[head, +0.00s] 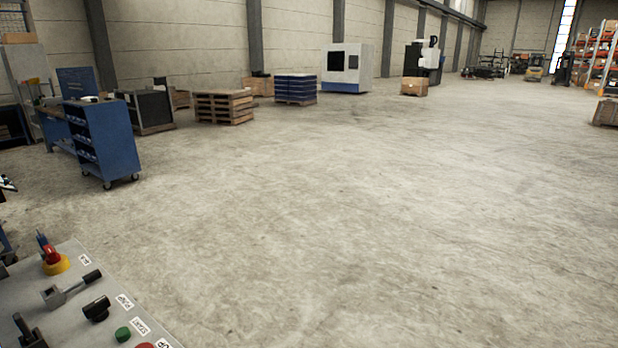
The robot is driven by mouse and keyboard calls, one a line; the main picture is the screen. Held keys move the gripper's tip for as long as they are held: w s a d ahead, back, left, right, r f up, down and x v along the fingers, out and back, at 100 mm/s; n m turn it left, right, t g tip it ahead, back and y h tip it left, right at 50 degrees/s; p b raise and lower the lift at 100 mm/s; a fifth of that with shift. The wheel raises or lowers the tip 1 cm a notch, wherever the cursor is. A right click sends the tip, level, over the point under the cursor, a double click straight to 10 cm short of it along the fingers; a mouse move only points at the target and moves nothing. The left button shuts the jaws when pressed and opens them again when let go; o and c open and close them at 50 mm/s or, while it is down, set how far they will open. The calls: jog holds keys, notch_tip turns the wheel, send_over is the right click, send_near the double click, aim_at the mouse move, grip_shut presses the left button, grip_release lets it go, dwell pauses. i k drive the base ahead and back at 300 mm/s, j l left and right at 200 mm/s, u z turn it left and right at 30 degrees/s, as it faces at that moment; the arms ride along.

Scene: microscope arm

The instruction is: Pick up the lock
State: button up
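A grey control panel (75,325) fills the lower left corner. On it is a yellow and red emergency-stop-like knob (56,263), with a small upright blue and red piece (44,241) at its back left. Beside it are a grey metal latch-like piece with a dark handle (70,290) and a black rotary knob (97,308). A dark piece (28,332) stands at the lower left edge. I cannot tell for sure which of these, if any, is the lock. My gripper is not in view.
The panel also has a green button (123,333) and a red button (145,345). A blue wheeled cart (115,140) stands at left, with wooden pallets (224,107) and a white machine (346,68) farther back. The concrete floor in the middle and right is clear.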

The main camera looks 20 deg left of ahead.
aim_at(41, 238)
jog(key=i+u, duration=0.3)
jog(key=u, duration=0.2)
jog(key=i+l+u, duration=0.2)
jog(key=u, duration=0.25)
jog(key=i+l+u, duration=0.25)
jog(key=u, duration=0.25)
jog(key=i+l+u, duration=0.2)
jog(key=l+u, duration=0.25)
jog(key=i+l+u, duration=0.15)
jog(key=u, duration=0.15)
jog(key=i+l+u, duration=0.1)
jog(key=l+u, duration=0.15)
jog(key=l, duration=0.15)
